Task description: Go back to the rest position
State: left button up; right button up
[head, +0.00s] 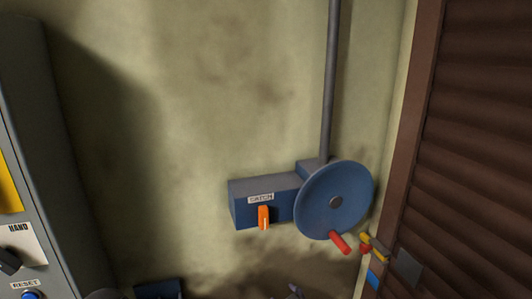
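Neither of my grippers can be made out in the head view. A blue handwheel (325,205) with a red handle (340,242) is mounted on the wall; the handle is at its lower edge. Beside it on the left is a blue box (282,206) marked CATCH, with an orange lever (263,217) that points down. Nothing is seen touching the wheel, its handle or the lever.
A grey cabinet (30,130) with a HAND selector (9,261) and a blue RESET button (29,295) stands at the left. A vertical pipe (331,80) rises above the wheel. A brown slatted shutter (480,130) closes the right side. Small dark shapes along the bottom edge are unclear.

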jog(key=s+d+f+m+g, duration=0.1)
jog(key=s+f+g, duration=0.1)
jog(key=f, duration=0.4)
jog(key=s+d+f+g, duration=0.1)
jog(key=s+f, duration=0.1)
jog(key=f, duration=0.5)
jog(key=s+d+f+m+g+p, duration=0.1)
jog(key=s+f+m+g, duration=0.2)
jog(key=s+f+g, duration=0.5)
jog(key=s+f, duration=1.1)
jog(key=s, duration=0.2)
jog(key=shift+d+f+m+g+p, duration=0.3)
jog(key=shift+d+f+p, duration=0.05)
